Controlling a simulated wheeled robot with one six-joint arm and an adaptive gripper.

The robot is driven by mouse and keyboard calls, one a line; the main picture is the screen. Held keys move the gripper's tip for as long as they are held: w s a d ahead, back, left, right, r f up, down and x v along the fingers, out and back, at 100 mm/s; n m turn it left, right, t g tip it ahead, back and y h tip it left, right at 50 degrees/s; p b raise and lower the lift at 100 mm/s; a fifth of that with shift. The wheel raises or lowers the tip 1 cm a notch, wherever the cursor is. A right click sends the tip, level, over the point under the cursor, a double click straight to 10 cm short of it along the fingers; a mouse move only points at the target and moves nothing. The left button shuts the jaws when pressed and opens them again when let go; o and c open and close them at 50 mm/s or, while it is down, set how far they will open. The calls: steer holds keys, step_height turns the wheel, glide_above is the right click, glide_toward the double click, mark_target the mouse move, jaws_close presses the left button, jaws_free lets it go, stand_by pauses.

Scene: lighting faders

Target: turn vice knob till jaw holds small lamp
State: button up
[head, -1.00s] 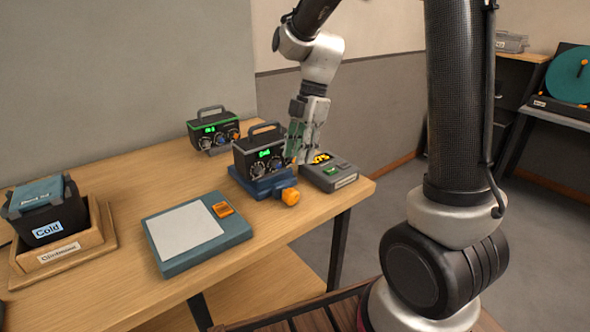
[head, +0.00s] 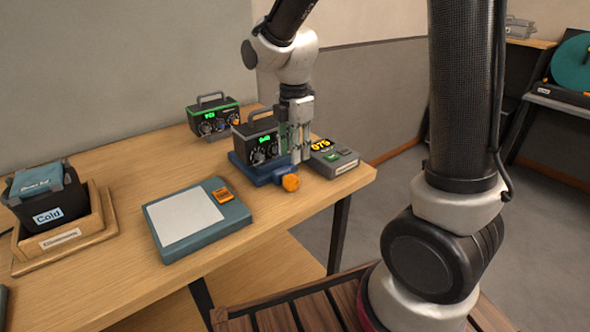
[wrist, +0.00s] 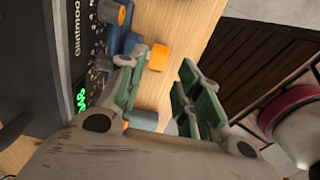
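A blue vice (head: 264,174) sits near the table's front edge with a round orange knob (head: 290,182) on its front. A black box with a handle, dials and a green display (head: 262,138) stands in it; I cannot tell whether the jaw touches it, nor whether this is the small lamp. My gripper (head: 295,160) points down beside the box's right side, just behind and above the knob. In the wrist view, the green-padded fingers (wrist: 162,68) are apart with nothing between them, and the orange knob (wrist: 158,57) shows just beyond their tips.
A grey unit with a yellow readout (head: 333,158) is close on the right. A similar black box (head: 213,121) stands behind. A teal-framed pad (head: 218,228) and a wooden tray (head: 98,228) with a dark "Cold" bin (head: 47,200) are left.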

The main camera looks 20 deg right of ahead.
mark_target(294, 176)
step_height(294, 176, down, 8)
steer(key=shift+r, duration=0.25)
steer(key=shift+c, duration=0.4)
steer(key=c, duration=0.7)
